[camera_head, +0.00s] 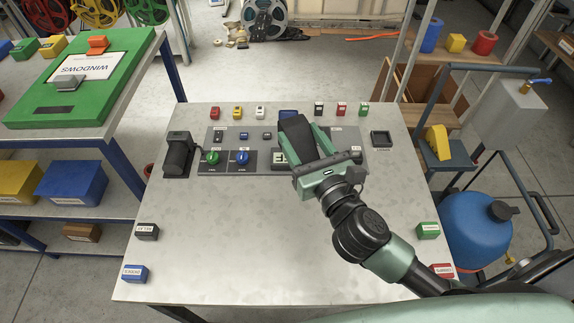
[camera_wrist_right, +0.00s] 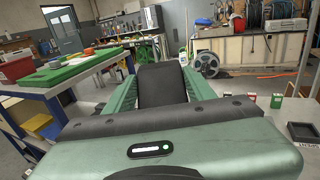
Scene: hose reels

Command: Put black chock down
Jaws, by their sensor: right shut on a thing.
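My right gripper (camera_head: 304,141) is above the far middle of the grey table (camera_head: 245,245). It is shut on the black chock (camera_head: 294,134), a dark wedge-like block. In the right wrist view the chock (camera_wrist_right: 162,86) sits between the two green fingers of the gripper (camera_wrist_right: 161,92). From the head, the chock and gripper cover part of the control panel (camera_head: 260,160), and I cannot tell the gap beneath them. My left gripper does not show.
A black square tray (camera_head: 381,138) lies right of the gripper. A black device (camera_head: 178,152) stands at the table's left. Small coloured blocks line the far edge, with others near the sides. The table's front middle is clear. A blue tank (camera_head: 478,228) stands at the right.

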